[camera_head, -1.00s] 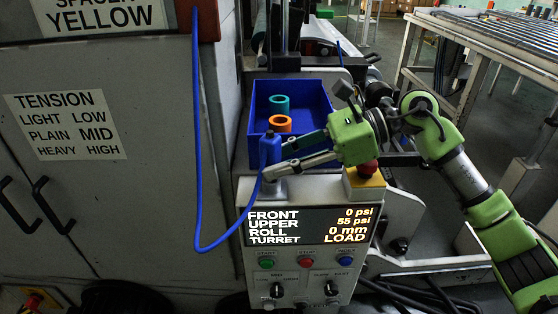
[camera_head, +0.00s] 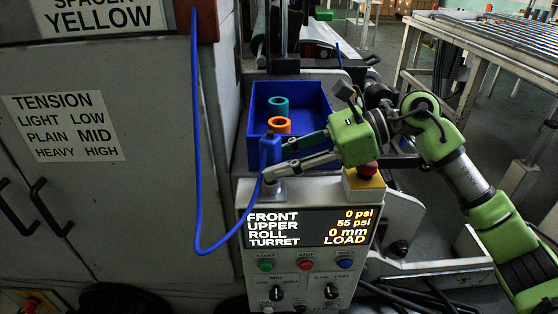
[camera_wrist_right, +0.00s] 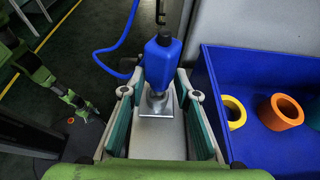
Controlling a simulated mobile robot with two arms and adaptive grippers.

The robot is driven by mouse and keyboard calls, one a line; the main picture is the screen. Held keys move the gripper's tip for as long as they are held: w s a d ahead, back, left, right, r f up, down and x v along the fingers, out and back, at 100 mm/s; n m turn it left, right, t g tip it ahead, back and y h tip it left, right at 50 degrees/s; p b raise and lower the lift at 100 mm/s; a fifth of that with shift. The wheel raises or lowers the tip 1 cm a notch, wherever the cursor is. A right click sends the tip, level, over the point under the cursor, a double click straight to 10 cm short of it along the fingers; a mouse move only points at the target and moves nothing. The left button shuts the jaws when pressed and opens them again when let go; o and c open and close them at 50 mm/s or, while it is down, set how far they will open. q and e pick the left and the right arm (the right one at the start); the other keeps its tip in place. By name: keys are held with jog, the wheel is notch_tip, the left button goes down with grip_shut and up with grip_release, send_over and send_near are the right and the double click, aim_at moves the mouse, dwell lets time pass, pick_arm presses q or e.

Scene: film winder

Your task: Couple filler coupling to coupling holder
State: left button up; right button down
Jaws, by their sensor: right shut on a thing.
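The filler coupling (camera_head: 270,151) is a blue bottle-shaped piece with a blue hose, roughly upright above the control box. My right gripper (camera_head: 283,157) comes in from the right and is shut on it. In the right wrist view, the coupling (camera_wrist_right: 160,62) stands between the two fingers. The coupling holder (camera_head: 274,186) is a grey metal piece on top of the control box, below the coupling. Its square plate (camera_wrist_right: 157,104) shows under the coupling in the right wrist view. The fingers partly hide the lower end, so I cannot tell whether coupling and holder touch. My left gripper is not clearly seen.
A blue bin (camera_head: 318,105) with a teal ring (camera_head: 279,103) and an orange ring (camera_head: 280,125) stands behind the gripper. A red stop button (camera_head: 367,169) on a yellow box is under my right wrist. The hose (camera_head: 197,130) hangs along the grey cabinet (camera_head: 100,200).

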jog(key=shift+b, duration=0.45)
dwell(0.6)
jog(key=shift+f+b, duration=0.45)
jog(key=shift+f, duration=0.05)
jog(key=shift+r, duration=0.55)
jog(key=shift+r+p, duration=0.1)
jog(key=shift+p, duration=0.25)
